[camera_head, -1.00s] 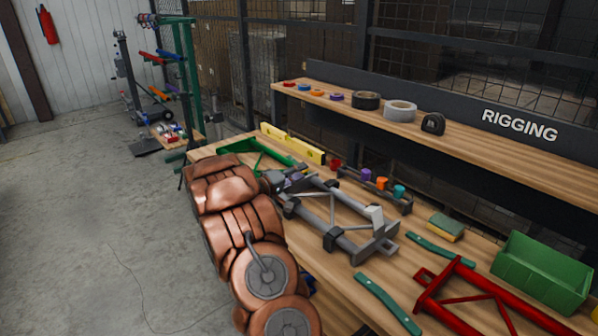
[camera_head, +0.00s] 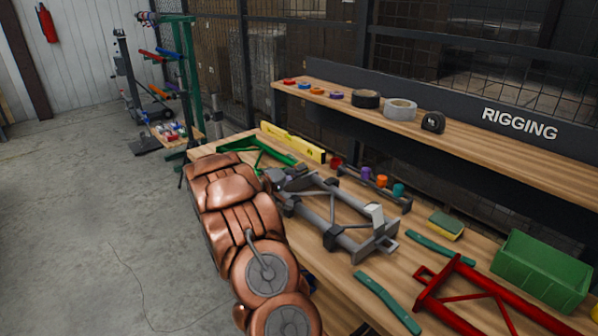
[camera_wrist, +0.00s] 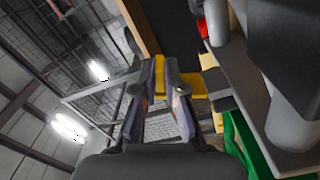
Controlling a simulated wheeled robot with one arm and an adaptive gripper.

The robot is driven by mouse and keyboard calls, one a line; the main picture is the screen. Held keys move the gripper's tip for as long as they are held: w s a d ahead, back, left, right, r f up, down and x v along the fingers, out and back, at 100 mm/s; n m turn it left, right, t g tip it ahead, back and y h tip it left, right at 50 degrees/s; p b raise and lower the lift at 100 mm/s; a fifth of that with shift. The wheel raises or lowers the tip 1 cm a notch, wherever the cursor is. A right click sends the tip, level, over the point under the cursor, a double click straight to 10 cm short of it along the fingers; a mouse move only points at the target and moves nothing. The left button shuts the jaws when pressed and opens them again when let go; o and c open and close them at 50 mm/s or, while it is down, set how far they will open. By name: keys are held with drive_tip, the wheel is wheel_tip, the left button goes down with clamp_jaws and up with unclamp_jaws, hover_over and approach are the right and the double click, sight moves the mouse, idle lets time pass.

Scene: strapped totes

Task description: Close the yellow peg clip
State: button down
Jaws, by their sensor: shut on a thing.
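My gripper (camera_wrist: 160,68) is closed around a small yellow part, which I take to be the yellow peg clip (camera_wrist: 159,78). The clip shows between and behind the fingers in the wrist view, and more yellow shows just right of them. Whether its jaws are closed is hidden by the fingers. In the head view my gripper (camera_head: 284,181) is low over the bench at the upper end of a grey tubular frame (camera_head: 342,243). The clip cannot be made out there.
A green frame (camera_head: 258,151) and a yellow level (camera_head: 292,142) lie behind my gripper. A rail with coloured knobs (camera_head: 374,188) stands to the right. A red frame (camera_head: 428,297), green bin (camera_head: 541,270) and sponge (camera_head: 446,226) are at the right. A shelf (camera_head: 450,143) runs behind.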

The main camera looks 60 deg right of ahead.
drive_tip(key=w+n, duration=0.1)
drive_tip(key=n, duration=0.2)
drive_tip(key=w+r+n+p, duration=0.1)
drive_tip(key=n, duration=0.2)
drive_tip(key=w+d+n+p, duration=0.1)
drive_tip(key=w+n, duration=0.1)
drive_tip(key=n, duration=0.2)
drive_tip(key=shift+w+d+r, duration=0.1)
drive_tip(key=shift+r, duration=0.3)
drive_tip(key=n, duration=0.1)
drive_tip(key=w+n+p, duration=0.1)
drive_tip(key=n, duration=0.1)
drive_tip(key=w+f+n+p, duration=0.1)
drive_tip(key=n, duration=0.1)
drive_tip(key=shift+w+d, duration=0.2)
drive_tip(key=shift+d, duration=0.1)
drive_tip(key=n, duration=0.2)
drive_tip(key=w+f+n, duration=0.1)
drive_tip(key=shift+w+d+n+p, duration=0.1)
drive_tip(key=shift+d+n+p, duration=0.1)
drive_tip(key=shift+n+p, duration=0.2)
drive_tip(key=shift+w+d+f+n, duration=0.1)
drive_tip(key=shift+w+f+n, duration=0.15)
drive_tip(key=shift+n, duration=0.5)
drive_tip(key=shift+w+f+n, duration=0.1)
drive_tip(key=shift+f+n, duration=0.25)
drive_tip(key=shift+n, duration=0.4)
drive_tip(key=shift+f, duration=0.1)
